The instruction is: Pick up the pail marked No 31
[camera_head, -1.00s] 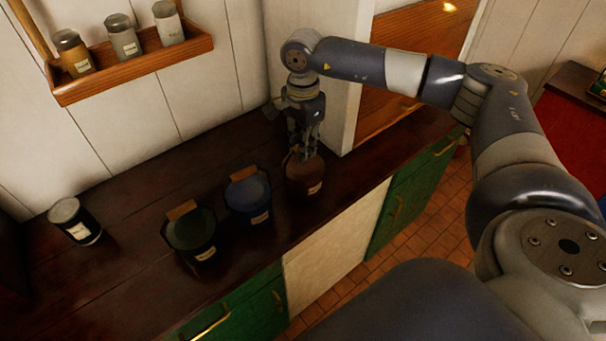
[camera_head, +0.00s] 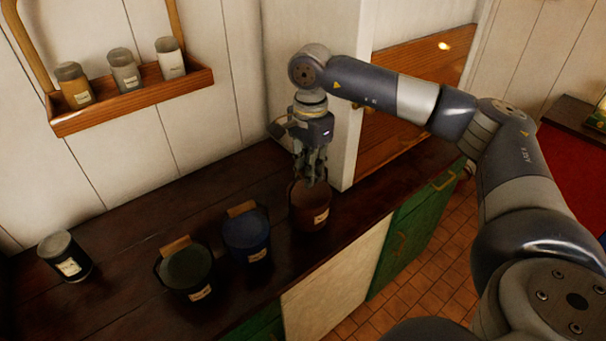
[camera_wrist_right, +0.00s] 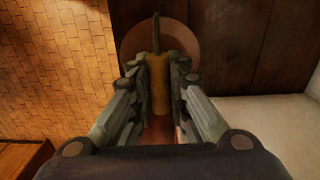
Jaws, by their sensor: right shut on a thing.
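Three small pails stand in a row at the dark counter: a dark green one (camera_head: 185,272), a blue one (camera_head: 247,233) and a brown one (camera_head: 306,208). Each has a pale label, too small to read, so I cannot tell which is No 31. My right gripper (camera_head: 312,180) is above the brown pail, shut on its handle. In the right wrist view the wooden handle grip (camera_wrist_right: 160,88) is between the fingers, with the pail's round rim (camera_wrist_right: 130,42) behind it. I cannot tell whether this pail touches the counter or hangs just above it. My left gripper is out of view.
A black canister (camera_head: 65,258) stands at the left on the counter (camera_head: 120,235). A wall rack (camera_head: 130,102) holds three jars. A white wall post (camera_head: 345,135) is close behind my right gripper. Green cabinet doors (camera_head: 410,235) and a tiled floor (camera_head: 440,275) lie below.

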